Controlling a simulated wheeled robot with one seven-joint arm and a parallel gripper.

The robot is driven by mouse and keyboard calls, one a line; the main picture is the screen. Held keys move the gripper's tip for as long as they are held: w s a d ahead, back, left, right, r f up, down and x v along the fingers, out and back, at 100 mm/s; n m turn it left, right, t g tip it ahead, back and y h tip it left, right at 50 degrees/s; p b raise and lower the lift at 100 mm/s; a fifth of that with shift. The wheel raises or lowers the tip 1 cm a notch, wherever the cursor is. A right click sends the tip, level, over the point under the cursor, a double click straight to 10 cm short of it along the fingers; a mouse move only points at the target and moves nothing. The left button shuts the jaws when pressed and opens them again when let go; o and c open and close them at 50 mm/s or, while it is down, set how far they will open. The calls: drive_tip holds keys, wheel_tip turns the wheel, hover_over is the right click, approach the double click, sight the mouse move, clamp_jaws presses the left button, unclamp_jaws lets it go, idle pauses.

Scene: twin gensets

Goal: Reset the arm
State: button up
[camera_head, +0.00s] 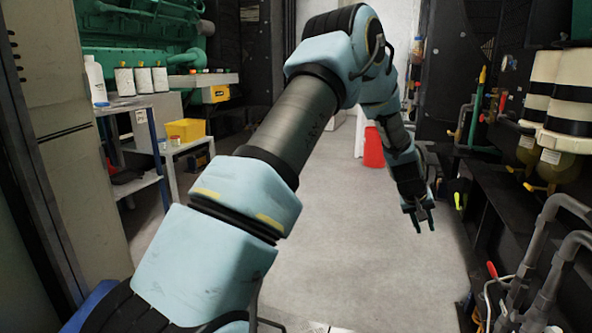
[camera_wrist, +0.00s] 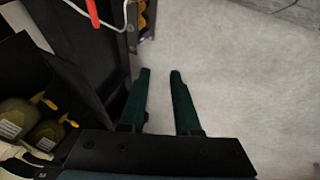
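My arm reaches forward from the bottom left of the head view, bends high in the middle and comes down on the right. My gripper (camera_head: 425,224) hangs over the grey floor of the aisle, close to the dark rack on the right. In the wrist view my gripper (camera_wrist: 160,72) shows two dark green fingers standing apart with only pale floor between them. It is open and holds nothing.
Dark racks (camera_head: 486,210) with pipes (camera_head: 560,262) line the right side. A green engine (camera_head: 135,35) and a shelf with bottles (camera_head: 140,82) and a yellow bin (camera_head: 186,129) stand left. A red bucket (camera_head: 373,148) stands behind my arm. The middle floor (camera_head: 345,245) is clear.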

drive_tip(key=s+a+r+y, duration=0.1)
drive_tip(key=s+a+r, duration=0.2)
drive_tip(key=a, duration=0.8)
drive_tip(key=s+a+r+n+y, duration=0.1)
drive_tip(key=s+a+r+y, duration=0.15)
drive_tip(key=a, duration=0.95)
drive_tip(key=s+a+r+y, duration=0.1)
drive_tip(key=s+a+r, duration=0.2)
drive_tip(key=a, duration=0.8)
drive_tip(key=s+a+n+g, duration=0.1)
drive_tip(key=s+a, duration=0.9)
wheel_tip(320, 180, up, 26)
drive_tip(key=p, duration=2.5)
drive_tip(key=shift+f+y, duration=0.15)
drive_tip(key=shift+y, duration=0.2)
